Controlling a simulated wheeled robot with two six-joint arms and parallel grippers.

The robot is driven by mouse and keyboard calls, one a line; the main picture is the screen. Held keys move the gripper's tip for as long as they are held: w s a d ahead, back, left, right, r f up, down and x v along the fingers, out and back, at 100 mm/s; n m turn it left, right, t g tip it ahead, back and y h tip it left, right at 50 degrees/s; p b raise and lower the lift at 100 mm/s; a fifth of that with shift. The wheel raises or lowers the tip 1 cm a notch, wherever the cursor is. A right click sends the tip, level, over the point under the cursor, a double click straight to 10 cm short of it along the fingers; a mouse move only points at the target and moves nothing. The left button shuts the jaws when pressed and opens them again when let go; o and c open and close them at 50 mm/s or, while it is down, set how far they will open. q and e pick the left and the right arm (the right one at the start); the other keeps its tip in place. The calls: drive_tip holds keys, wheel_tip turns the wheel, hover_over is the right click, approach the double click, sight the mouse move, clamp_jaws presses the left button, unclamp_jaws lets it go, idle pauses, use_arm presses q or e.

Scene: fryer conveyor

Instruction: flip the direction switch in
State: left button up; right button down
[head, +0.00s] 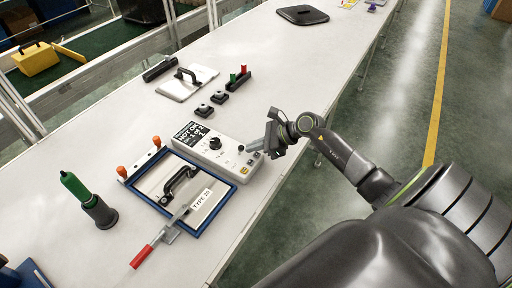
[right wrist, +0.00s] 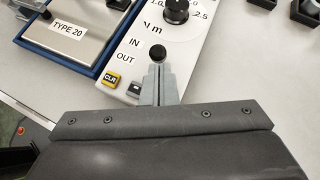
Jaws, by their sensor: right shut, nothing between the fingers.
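The white control box (head: 230,160) stands on the bench; its face also fills the upper middle of the right wrist view (right wrist: 198,32). The direction switch, a small lever with a round black tip (right wrist: 157,53), is beside the printed words IN and OUT. I cannot tell which way it leans. My right gripper (head: 256,146) is shut and empty at the box's right side. In the right wrist view its fingertips (right wrist: 158,72) are just below the black tip, hiding the lever's base; I cannot tell whether they touch it. My left gripper is out of view.
A black dial (right wrist: 176,10) and a yellow CLR button (right wrist: 112,78) are close to the switch. A blue-framed fixture (head: 236,193) with a black handle is left of the box. A green-handled tool (head: 77,187) stands further left. Bench space right of the box is clear.

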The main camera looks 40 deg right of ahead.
drive_tip(key=shift+w+a+r+g+h, duration=0.15)
drive_tip(key=shift+w+r+g+h, duration=0.15)
drive_tip(key=shift+g, duration=0.2)
drive_tip(key=shift+w+r+g, duration=0.1)
drive_tip(key=shift+w+g, duration=0.1)
drive_tip(key=shift+g, duration=0.1)
drive_tip(key=shift+w+a+m+g+h+b, duration=0.25)
drive_tip(key=shift+w+g+h+b, duration=0.2)
drive_tip(key=shift+g, duration=0.25)
drive_tip(key=shift+b, duration=0.35)
drive_tip(key=shift+w+r, duration=0.1)
drive_tip(key=shift+r, duration=0.3)
drive_tip(key=shift+r+p, duration=0.3)
drive_tip(key=shift+r, duration=0.35)
